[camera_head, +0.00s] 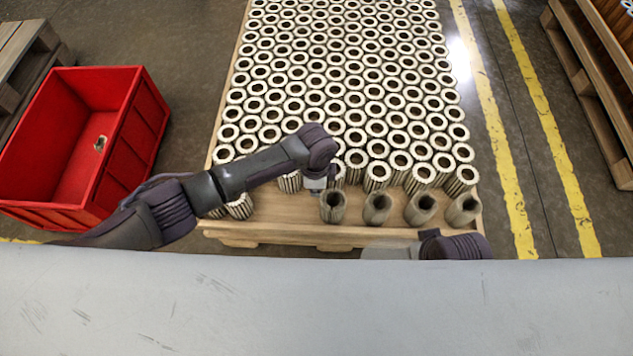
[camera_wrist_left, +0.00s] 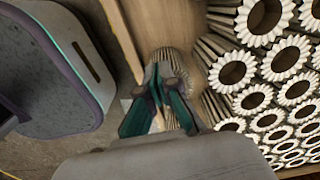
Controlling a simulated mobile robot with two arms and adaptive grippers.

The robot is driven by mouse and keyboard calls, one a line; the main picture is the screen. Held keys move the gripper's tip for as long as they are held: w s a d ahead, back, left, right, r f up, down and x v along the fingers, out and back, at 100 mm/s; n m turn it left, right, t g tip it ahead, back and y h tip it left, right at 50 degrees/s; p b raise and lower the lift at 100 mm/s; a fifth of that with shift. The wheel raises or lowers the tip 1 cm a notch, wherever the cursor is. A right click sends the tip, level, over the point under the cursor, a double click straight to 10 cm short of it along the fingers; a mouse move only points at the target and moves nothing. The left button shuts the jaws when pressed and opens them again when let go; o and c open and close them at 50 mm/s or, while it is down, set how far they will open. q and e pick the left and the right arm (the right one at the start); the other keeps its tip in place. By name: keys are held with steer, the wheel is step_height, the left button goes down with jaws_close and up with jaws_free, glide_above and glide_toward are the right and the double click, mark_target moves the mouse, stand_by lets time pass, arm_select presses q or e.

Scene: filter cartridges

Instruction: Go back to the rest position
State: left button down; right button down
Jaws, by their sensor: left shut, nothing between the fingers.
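My left arm reaches in from the left in the head view, over the near edge of the cartridge pallet. My left gripper (camera_head: 318,188) points down there, partly hidden by its own wrist. In the left wrist view the left gripper (camera_wrist_left: 158,80) has its fingers together with nothing between them. A ribbed cartridge (camera_wrist_left: 173,62) stands just beyond the fingertips; whether they touch is unclear. Part of my right arm shows at the lower right of the head view; its gripper is not visible.
White pleated filter cartridges (camera_head: 350,60) stand packed on a wooden pallet (camera_head: 280,232). A near row of darker cartridges (camera_head: 377,207) stands by its front edge. A red crate (camera_head: 125,140), largely empty, is at the left. Yellow floor lines (camera_head: 545,120) and a wooden rack (camera_head: 590,85) are at the right.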

steer(key=shift+f, duration=0.3)
